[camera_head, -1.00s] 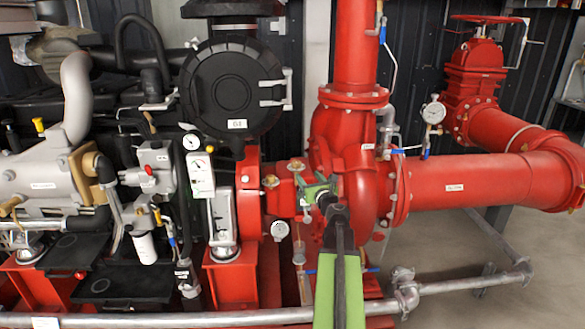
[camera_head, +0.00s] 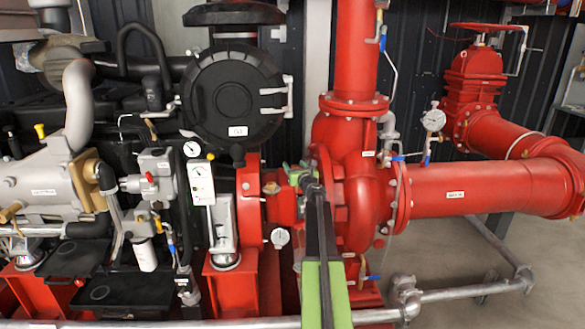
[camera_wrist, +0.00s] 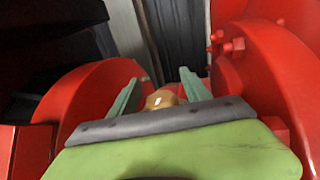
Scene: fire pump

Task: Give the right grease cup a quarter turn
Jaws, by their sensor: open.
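The right grease cup (camera_wrist: 160,99) is a small brass cap with a flat-sided top, seen in the wrist view between my two green fingers. My gripper (camera_wrist: 160,82) is open around or just over it, and a gap shows on both sides of the cap. The grey palm edge hides the cup's lower part. In the head view my gripper (camera_head: 295,172) covers the spot on the red pump shaft housing where this cup sits. The left grease cup (camera_head: 271,187), also brass, shows just left of my gripper.
The red pump casing (camera_head: 352,190) rises close on the right of my gripper. A red flange (camera_head: 250,205) stands close on the left, with a white-faced gauge (camera_head: 280,237) below. A grey pipe (camera_head: 445,294) runs low across the front.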

